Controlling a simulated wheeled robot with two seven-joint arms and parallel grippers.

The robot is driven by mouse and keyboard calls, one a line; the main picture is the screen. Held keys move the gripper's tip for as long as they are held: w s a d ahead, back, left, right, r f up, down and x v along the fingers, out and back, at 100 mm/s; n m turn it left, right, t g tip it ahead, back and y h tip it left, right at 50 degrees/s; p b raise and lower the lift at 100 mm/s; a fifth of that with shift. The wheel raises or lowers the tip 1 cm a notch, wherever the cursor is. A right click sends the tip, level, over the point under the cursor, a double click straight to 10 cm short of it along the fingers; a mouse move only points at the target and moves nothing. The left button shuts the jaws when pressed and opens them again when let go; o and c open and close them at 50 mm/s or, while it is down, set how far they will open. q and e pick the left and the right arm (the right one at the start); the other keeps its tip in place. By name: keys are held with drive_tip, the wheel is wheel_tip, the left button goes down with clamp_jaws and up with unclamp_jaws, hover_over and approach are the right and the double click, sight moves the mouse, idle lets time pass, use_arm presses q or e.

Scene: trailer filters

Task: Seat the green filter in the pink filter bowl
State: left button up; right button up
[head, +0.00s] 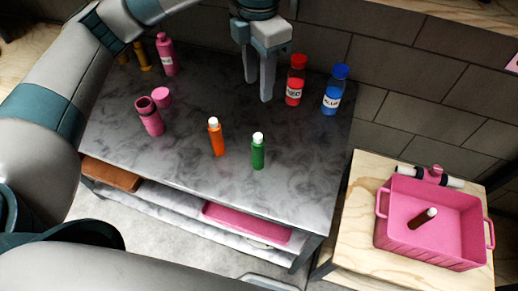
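The green filter (258,155), a small green cylinder with a white top, stands upright near the front of the dark marbled worktop. The pink filter bowl appears to be the open-topped pink cup (152,123) at the left of the worktop; its dark mouth shows and I see nothing seated in it. A round pink cap (161,97) lies just behind it. My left gripper (259,91) points down over the back of the worktop, behind the green filter and apart from it. Its fingers are spread, with nothing between them. My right gripper is not in view.
An orange filter (216,138) stands left of the green one. Red (295,82) and blue (334,92) bottles stand back right, a pink bottle (166,56) back left. A pink tub (400,238) holding a brown cylinder (423,217) stands on the wooden table (350,240).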

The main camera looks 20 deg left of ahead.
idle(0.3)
use_arm(q)
drive_tip(key=p, duration=0.3)
hover_over(259, 135)
wheel_tip(259, 135, down, 11)
drive_tip(key=shift+r, duration=0.1)
drive_tip(key=shift+f, duration=0.7)
drive_tip(key=shift+p, duration=0.4)
